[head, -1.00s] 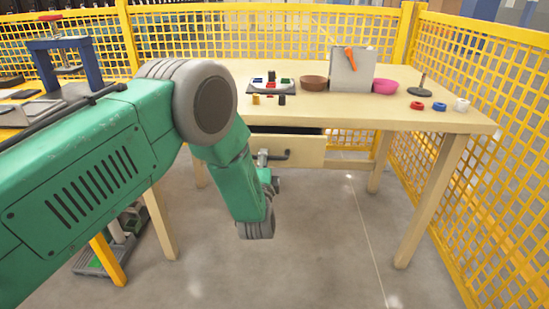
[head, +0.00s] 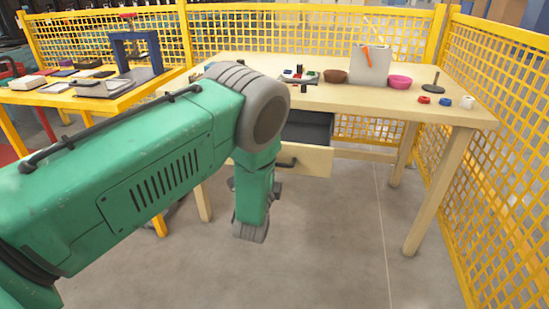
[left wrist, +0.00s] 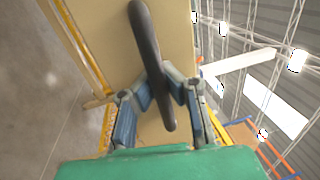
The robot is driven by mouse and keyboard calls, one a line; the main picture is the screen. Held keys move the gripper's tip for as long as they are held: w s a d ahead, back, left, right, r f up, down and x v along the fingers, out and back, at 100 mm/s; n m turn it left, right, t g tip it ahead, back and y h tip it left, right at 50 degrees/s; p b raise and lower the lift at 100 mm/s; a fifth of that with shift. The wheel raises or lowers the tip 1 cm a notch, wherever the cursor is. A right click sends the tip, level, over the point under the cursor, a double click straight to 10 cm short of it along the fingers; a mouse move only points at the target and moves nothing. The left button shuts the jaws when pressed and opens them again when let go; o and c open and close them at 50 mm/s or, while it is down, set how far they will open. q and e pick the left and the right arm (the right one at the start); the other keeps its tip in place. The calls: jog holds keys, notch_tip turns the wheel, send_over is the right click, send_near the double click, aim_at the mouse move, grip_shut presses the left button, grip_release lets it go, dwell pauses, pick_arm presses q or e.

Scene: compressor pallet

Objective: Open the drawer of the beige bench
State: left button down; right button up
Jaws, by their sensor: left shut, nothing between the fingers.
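The beige bench (head: 350,97) stands ahead in the head view. Its drawer stands well out, with the beige front (head: 312,161) and a dark inside (head: 308,128) visible. The black bar handle (head: 287,163) is partly covered by my left arm; in the left wrist view the handle (left wrist: 146,40) runs along the drawer front and down among the fingers. My left gripper (left wrist: 166,88) is shut with nothing held, its fingertips right at the handle; whether they touch it is unclear. In the head view my left arm mostly hides the gripper. My right gripper is not in view.
On the bench are a brown bowl (head: 334,76), a pink bowl (head: 399,82), a grey panel (head: 370,65) and small coloured rings. A yellow mesh fence (head: 490,130) closes off the right and back. A yellow table (head: 75,100) stands left. The floor in front is clear.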

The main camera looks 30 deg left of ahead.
pick_arm(q)
jog(key=shift+s+d+f, duration=0.15)
jog(key=shift+d+f, duration=0.1)
jog(key=shift+a+f, duration=0.1)
jog(key=shift+a, duration=0.15)
jog(key=c, duration=1.6)
grip_release()
jog(key=shift+w, duration=0.2)
jog(key=shift+o, duration=0.2)
jog(key=shift+s, duration=0.15)
jog(key=v, duration=1.1)
jog(key=shift+s, duration=0.35)
jog(key=shift+d, duration=0.1)
